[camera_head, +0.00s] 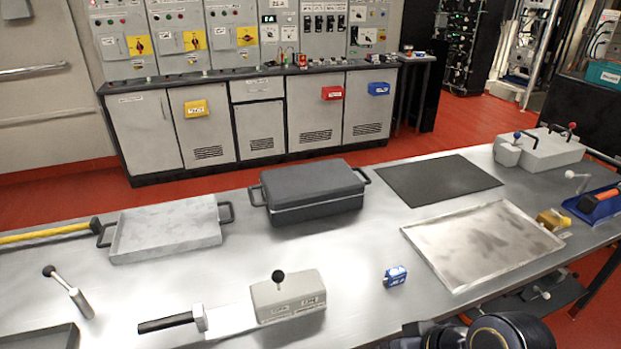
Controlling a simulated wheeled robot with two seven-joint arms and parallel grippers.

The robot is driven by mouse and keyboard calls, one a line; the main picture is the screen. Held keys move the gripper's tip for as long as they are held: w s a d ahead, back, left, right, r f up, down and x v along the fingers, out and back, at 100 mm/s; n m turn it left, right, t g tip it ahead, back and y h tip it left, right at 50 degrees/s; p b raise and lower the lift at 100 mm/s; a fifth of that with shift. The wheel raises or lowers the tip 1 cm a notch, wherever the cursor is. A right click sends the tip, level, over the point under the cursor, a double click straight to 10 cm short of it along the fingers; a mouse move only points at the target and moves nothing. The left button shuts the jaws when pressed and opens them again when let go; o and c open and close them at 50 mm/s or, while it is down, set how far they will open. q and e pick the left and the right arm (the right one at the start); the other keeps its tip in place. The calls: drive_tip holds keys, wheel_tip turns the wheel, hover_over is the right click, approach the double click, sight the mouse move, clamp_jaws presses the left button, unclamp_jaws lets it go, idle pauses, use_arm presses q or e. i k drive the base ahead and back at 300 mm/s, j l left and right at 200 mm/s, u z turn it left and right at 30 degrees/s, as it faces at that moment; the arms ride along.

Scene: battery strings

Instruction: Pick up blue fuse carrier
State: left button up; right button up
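A small blue block with white markings, which looks like the blue fuse carrier (396,276), stands on the bare metal worktop, right of the grey labelled box and near the front edge. Nothing touches it. Dark rounded links that look like my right arm show at the bottom edge, just below and right of it. No fingertips of my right gripper can be made out. My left gripper is not in view.
A grey box with a black knob (288,297) sits left of the carrier. A shallow metal tray (425,253) lies to its right, with a yellow block (552,220) beyond. A dark lidded case (314,190) and a dark mat (440,179) lie behind. The metal around the carrier is clear.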

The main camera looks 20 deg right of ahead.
sight(395, 277)
drive_tip(key=z, duration=1.3)
